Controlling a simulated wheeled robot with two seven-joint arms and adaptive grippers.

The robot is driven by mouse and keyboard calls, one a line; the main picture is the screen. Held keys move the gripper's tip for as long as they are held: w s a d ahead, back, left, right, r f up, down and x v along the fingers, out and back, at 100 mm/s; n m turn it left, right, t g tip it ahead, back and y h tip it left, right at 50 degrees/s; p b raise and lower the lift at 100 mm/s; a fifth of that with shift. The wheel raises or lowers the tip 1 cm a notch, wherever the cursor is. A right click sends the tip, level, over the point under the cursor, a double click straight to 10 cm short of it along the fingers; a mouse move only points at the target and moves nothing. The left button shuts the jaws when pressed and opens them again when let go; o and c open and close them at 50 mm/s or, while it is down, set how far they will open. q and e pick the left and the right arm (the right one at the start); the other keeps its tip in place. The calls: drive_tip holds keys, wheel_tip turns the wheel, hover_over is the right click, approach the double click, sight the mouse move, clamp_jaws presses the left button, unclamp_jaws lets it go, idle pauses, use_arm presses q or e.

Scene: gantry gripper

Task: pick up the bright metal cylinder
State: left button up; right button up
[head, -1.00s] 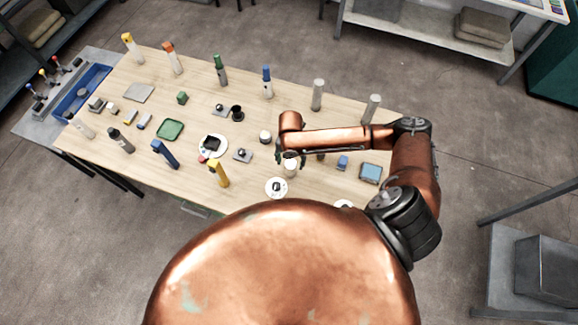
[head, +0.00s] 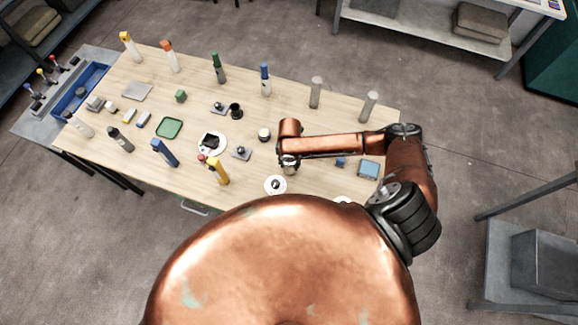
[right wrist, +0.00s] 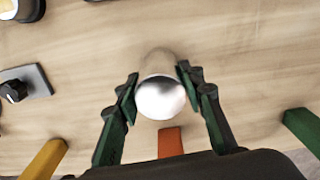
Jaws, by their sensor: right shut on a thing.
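The bright metal cylinder (right wrist: 161,88) stands in the middle of the right wrist view, its shiny round end facing the camera. My right gripper (right wrist: 157,92) has its green and dark fingers on either side of it and is shut on it. In the head view my right gripper (head: 288,161) is small, at the end of the copper arm, and partly hides the cylinder (head: 291,170) on the near part of the table. I cannot tell whether the cylinder's base touches the tabletop. My left gripper is not in view.
The wooden table (head: 330,117) holds many small things. A yellow-topped bottle (head: 218,172) and a white disc (head: 275,184) are close to the gripper. Two grey cylinders (head: 316,92) (head: 369,106) stand behind the arm.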

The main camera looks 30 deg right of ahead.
clamp_jaws()
drive_tip(key=shift+w, duration=0.1)
